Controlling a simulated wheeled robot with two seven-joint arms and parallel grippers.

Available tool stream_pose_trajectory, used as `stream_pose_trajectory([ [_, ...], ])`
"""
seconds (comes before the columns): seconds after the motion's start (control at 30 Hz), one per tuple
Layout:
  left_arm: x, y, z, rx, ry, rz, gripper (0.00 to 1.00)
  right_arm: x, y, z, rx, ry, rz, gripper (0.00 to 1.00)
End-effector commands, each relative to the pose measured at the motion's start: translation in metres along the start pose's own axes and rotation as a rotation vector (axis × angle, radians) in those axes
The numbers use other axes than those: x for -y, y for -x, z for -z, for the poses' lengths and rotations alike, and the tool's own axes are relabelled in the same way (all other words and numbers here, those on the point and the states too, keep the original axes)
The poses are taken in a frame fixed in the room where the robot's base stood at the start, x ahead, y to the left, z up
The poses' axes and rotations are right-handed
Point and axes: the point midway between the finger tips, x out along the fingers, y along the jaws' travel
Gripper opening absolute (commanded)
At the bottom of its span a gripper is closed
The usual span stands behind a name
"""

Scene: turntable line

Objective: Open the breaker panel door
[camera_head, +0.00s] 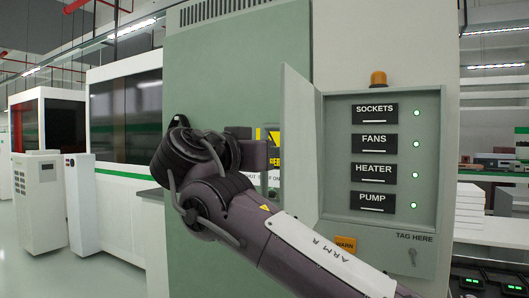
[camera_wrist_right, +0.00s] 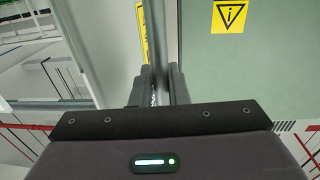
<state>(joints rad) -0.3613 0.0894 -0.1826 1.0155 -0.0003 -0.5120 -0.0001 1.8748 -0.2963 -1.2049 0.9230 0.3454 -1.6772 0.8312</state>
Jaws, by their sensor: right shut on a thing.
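The breaker panel (camera_head: 428,165) is a grey box on the wall at right in the head view. Its door (camera_head: 301,130) stands open, swung out to the left on its left-hand hinge side, with its plain inner face showing. My right gripper (camera_wrist_right: 157,88) is shut on a dark upright bar, apparently the door handle (camera_wrist_right: 156,40), in the right wrist view. In the head view the right hand (camera_head: 258,153) is at the door's outer edge, and its fingertips are hidden there. My left gripper is not in view.
Inside the panel are four labelled black plates with green lights: SOCKETS (camera_head: 375,112), FANS, HEATER and PUMP. An orange beacon (camera_head: 378,79) sits on top. A yellow WARN tag (camera_head: 345,243) hangs below. A green cabinet (camera_head: 225,80) stands behind my right arm.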

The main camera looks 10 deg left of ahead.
Motion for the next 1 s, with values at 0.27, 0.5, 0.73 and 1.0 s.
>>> stream_pose_trajectory([
  [0.27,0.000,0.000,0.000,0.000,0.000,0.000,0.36,-0.001,-0.001,0.000,0.001,-0.001,-0.002,0.20],
  [0.5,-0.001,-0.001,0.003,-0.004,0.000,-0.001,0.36,0.000,0.002,0.000,0.000,-0.001,0.000,0.20],
  [0.73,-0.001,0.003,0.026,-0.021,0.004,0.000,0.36,0.000,0.035,-0.002,-0.002,-0.002,0.002,0.20],
  [1.0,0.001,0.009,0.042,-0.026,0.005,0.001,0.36,-0.001,0.071,-0.001,0.000,-0.002,-0.001,0.20],
])
